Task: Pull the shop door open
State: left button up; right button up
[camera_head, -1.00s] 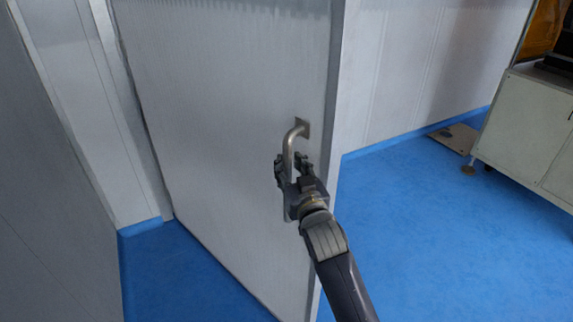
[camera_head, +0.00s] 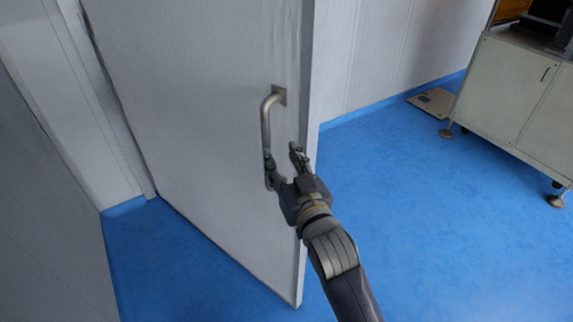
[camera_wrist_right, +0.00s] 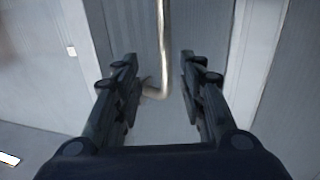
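The shop door (camera_head: 205,130) is a pale grey panel standing ajar, with blue floor showing past its free edge. Its metal pull handle (camera_head: 266,118) is a vertical bent bar near that edge. My right gripper (camera_head: 284,152) is at the handle's lower end, its fingers spread. In the right wrist view the handle (camera_wrist_right: 163,45) runs down between the two open fingers (camera_wrist_right: 158,62) and bends at its lower end; neither finger is clamped on it. My left gripper is in neither view.
A pale cabinet (camera_head: 508,90) on feet stands at the right, with a flat board (camera_head: 433,102) on the floor beside it. Blue floor (camera_head: 400,220) is clear right of the door. A grey wall panel (camera_head: 45,220) stands close at the left.

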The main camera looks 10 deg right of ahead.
jog(key=shift+v, duration=0.9)
jog(key=shift+c, duration=0.2)
